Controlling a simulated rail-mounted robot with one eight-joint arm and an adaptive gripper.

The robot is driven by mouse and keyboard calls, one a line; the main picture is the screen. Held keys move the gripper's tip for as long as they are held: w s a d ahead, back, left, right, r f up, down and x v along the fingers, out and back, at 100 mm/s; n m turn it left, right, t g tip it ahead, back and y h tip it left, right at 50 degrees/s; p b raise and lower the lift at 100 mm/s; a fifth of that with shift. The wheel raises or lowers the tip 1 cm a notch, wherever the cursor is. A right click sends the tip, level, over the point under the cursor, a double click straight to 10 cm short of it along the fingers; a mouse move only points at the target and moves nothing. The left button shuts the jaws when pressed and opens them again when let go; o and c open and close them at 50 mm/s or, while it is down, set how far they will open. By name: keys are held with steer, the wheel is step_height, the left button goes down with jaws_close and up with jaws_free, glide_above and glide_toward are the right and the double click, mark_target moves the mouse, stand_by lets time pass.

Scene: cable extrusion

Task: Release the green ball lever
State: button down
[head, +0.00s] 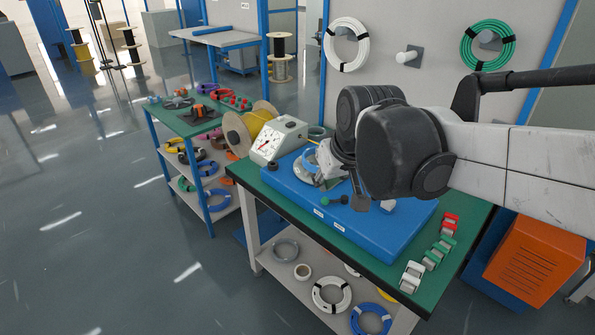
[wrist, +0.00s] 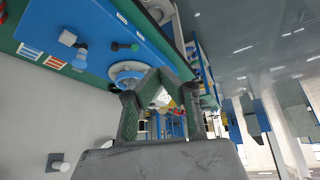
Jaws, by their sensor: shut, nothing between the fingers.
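The green ball lever (head: 326,201) is a small green ball on a short dark arm, low on the front of the blue machine base (head: 395,238). In the wrist view the green ball (wrist: 135,47) shows at the upper left, with its dark arm pointing left. My gripper (wrist: 160,76) is shut and empty, and it is apart from the lever in that view. In the head view my dark wrist covers much of the machine, and a grey finger part hangs to the right of the lever. A round metal disc (wrist: 126,72) with a blue ring lies behind my fingers.
A white dial gauge (head: 278,139) stands at the left end of the green bench. Red, green and white connectors (head: 412,274) line its right end. A white knob (wrist: 68,38) stands on the blue base. Cable coils (head: 331,293) lie on the shelf below.

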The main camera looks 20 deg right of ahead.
steer(key=w+d+f, duration=0.2)
steer(key=w+f, duration=0.1)
steer(key=w, duration=0.4)
steer(key=w+d+f+n+g, duration=0.1)
steer(key=w+d+f, duration=0.2)
steer(key=w, duration=0.4)
steer(key=w+d+f+g, duration=0.1)
steer(key=w+d+f, duration=0.2)
steer(key=w+f, duration=0.2)
steer(key=shift+w+y, duration=0.3)
steer(key=shift+w, duration=0.8)
steer(key=shift+f, duration=0.15)
steer(key=b+x, duration=0.1)
steer(key=x, duration=0.9)
steer(key=shift+f+b, duration=0.1)
steer(key=shift+b, duration=0.2)
steer(key=s, duration=0.3)
steer(key=shift+s+d+f, duration=0.1)
steer(key=shift+d, duration=0.2)
steer(key=shift+s+f, duration=0.1)
steer(key=shift+s, duration=0.3)
steer(key=shift+d, duration=0.1)
steer(key=shift+n, duration=0.3)
